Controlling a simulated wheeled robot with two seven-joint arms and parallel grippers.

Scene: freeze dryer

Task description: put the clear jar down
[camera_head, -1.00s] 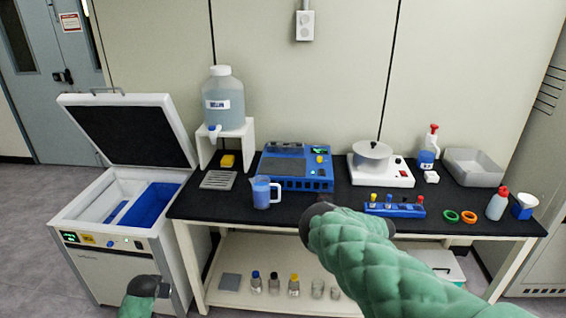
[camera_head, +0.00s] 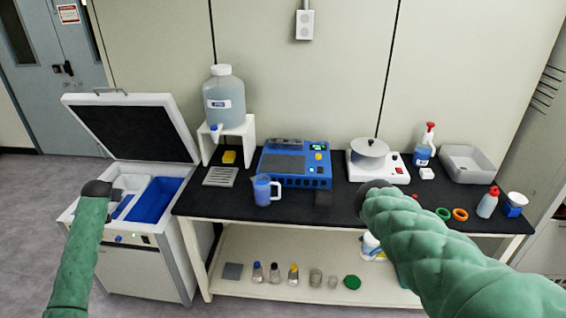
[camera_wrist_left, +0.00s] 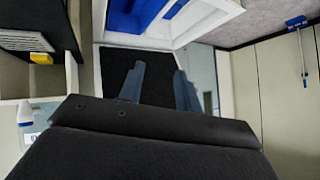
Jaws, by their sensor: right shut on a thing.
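My right gripper (camera_head: 366,194) is mostly hidden behind its own wrist, over the front part of the black bench. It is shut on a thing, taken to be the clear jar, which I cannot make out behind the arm. My left gripper (camera_head: 114,194) is over the open chest freezer at the left. In the left wrist view its two fingers (camera_wrist_left: 160,86) stand apart with nothing between them.
The black bench top (camera_head: 240,203) holds a blue device (camera_head: 295,165), a measuring jug (camera_head: 262,189) and a white device with a round top (camera_head: 378,173). Small jars (camera_head: 316,277) and a green lid (camera_head: 352,283) are on the lower shelf. The freezer (camera_head: 130,270) is open.

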